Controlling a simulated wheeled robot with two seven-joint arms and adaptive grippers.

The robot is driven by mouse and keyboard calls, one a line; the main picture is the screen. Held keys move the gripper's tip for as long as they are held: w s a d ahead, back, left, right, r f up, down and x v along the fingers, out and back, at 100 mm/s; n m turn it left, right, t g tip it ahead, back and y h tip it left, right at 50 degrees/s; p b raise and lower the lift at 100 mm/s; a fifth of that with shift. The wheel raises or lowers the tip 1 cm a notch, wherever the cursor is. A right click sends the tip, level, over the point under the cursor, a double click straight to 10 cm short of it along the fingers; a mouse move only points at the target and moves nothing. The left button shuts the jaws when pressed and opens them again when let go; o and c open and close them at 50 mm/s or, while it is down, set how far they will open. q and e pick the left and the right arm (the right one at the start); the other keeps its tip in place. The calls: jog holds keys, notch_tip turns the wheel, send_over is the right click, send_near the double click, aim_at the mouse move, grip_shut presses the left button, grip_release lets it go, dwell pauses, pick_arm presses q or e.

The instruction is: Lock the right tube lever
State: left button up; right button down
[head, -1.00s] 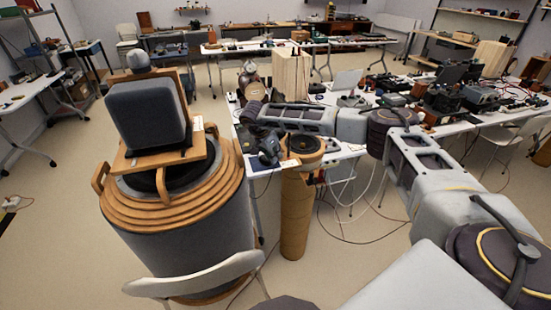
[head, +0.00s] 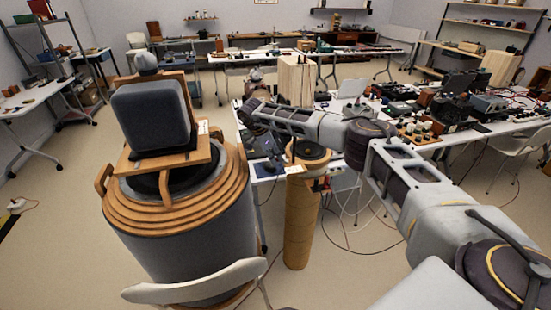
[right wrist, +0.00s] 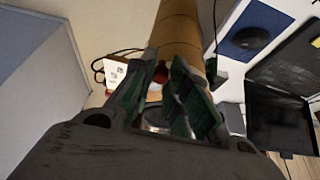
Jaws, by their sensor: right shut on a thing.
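The right tube is a tan upright cylinder (head: 300,225) with a dark ring on top, standing in front of the table. Its upper part also shows in the right wrist view (right wrist: 178,28), beyond the fingers. A small red part (head: 319,184) sits on its right side near the top. My right gripper (head: 265,143) is beside the tube's top, at its left. In the right wrist view its green-padded fingers (right wrist: 165,95) are shut on a small part at the tube, seemingly the lever. The pads hide most of it, so its locking position cannot be told. My left gripper is not in view.
A large grey drum with wooden rings (head: 185,235) stands left of the tube, with a dark padded block (head: 152,115) on top. A white chair (head: 195,282) is in front. The table (head: 470,135) behind carries electronics and cables. Cables hang right of the tube.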

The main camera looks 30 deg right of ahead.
dwell(0.3)
jog(key=c, duration=1.4)
grip_release()
jog(key=shift+r, duration=0.1)
jog(key=shift+v, duration=5.95)
